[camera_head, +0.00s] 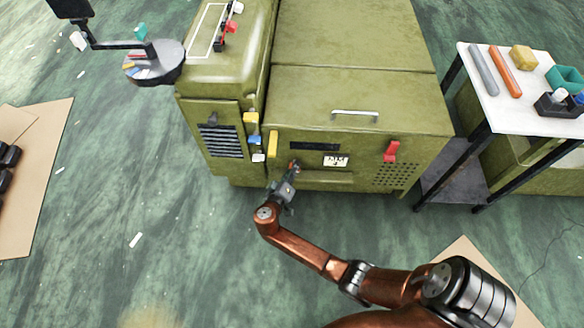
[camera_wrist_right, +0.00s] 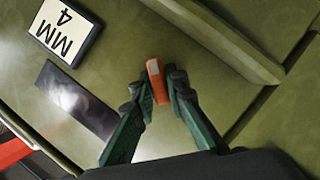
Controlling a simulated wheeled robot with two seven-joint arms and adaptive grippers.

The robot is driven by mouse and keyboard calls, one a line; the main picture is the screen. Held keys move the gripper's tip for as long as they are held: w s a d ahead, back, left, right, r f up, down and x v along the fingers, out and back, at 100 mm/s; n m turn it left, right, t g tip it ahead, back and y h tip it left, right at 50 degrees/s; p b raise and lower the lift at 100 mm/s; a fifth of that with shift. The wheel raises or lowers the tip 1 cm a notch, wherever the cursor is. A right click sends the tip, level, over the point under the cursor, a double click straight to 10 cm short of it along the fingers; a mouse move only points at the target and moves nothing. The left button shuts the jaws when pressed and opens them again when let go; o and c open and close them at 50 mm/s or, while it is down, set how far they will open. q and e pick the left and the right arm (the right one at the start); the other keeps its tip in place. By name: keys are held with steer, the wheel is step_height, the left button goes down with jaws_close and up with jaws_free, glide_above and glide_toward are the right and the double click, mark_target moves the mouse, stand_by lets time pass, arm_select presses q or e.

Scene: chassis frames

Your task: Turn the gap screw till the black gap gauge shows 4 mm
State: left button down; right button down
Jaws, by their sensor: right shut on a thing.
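The orange gap screw (camera_wrist_right: 156,82) with a pale end face sits between the fingers of my right gripper (camera_wrist_right: 160,90) in the wrist view. My right gripper (camera_head: 292,172) is shut on it at the machine's front, and only a bit of orange shows in the head view. The black gap gauge (camera_head: 314,146) is a dark strip above and right of the screw. In the wrist view the gauge (camera_wrist_right: 77,100) has a pale glare patch; I can read no figure on it. A white plate (camera_head: 335,160) reading "4 MM" is beside it. My left gripper is out of view.
The green machine (camera_head: 360,95) has a red handle (camera_head: 391,151) at right and a yellow handle (camera_head: 272,144) left of the gauge. A raised bar (camera_wrist_right: 215,38) runs near the screw. A white-topped table (camera_head: 510,105) with tools stands at right. The floor in front is mostly clear.

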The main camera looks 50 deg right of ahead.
steer(key=shift+f+n+h, duration=0.1)
steer(key=shift+n+h, duration=0.2)
steer(key=shift+n, duration=0.4)
steer(key=c, duration=2)
jaws_free()
steer(key=shift+o, duration=0.2)
steer(key=v, duration=1.2)
steer(key=shift+w, duration=0.15)
